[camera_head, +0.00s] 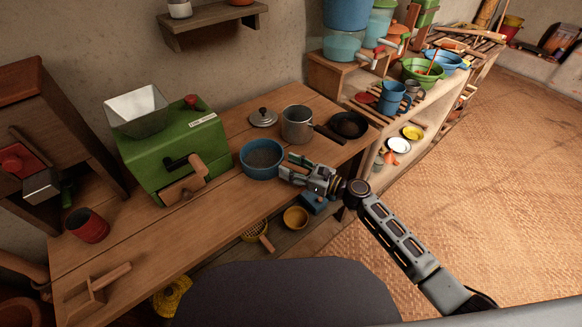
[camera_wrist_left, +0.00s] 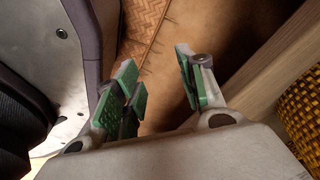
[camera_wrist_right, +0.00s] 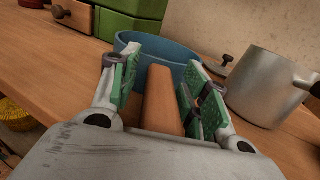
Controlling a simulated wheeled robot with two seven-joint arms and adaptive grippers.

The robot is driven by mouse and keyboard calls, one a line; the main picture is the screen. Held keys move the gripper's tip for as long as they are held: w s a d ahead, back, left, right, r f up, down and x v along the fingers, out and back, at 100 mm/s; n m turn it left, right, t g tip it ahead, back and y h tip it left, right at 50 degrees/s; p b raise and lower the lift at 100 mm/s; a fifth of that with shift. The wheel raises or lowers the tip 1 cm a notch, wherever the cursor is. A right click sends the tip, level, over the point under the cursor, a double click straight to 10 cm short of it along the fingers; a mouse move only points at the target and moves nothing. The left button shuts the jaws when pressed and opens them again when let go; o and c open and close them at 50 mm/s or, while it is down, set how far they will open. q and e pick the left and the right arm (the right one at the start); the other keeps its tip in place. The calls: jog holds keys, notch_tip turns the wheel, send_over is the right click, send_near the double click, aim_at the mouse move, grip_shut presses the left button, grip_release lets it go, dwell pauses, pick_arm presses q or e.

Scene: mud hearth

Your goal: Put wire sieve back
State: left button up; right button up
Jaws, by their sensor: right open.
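My left gripper (camera_wrist_left: 156,62) is open and empty in the left wrist view, outside the head view.
A green mill (camera_head: 172,150) stands left of the blue thing. A metal pot (camera_head: 297,124), a lid (camera_head: 263,117) and a dark pan (camera_head: 348,124) stand behind it. A yellow woven strainer (camera_head: 255,232) and an orange bowl (camera_head: 296,217) are below the tabletop. Shelves stand at the back right.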

aim_at(309, 174)
jog(key=shift+r, duration=0.15)
jog(key=shift+s+d, duration=0.15)
jog(key=shift+d, duration=0.05)
jog(key=shift+s+d, duration=0.35)
jog(key=shift+d, duration=0.25)
jog(key=v, duration=0.7)
jog(key=shift+s+d, duration=0.1)
jog(key=shift+d, duration=0.05)
jog(key=shift+s+d, duration=0.4)
jog(key=shift+d, duration=0.25)
jog(key=shift+s+d, duration=0.3)
jog(key=shift+d, duration=0.2)
pick_arm(q)
jog(key=shift+w+d+r, duration=0.1)
jog(key=shift+w, duration=0.35)
jog(key=shift+s, duration=0.1)
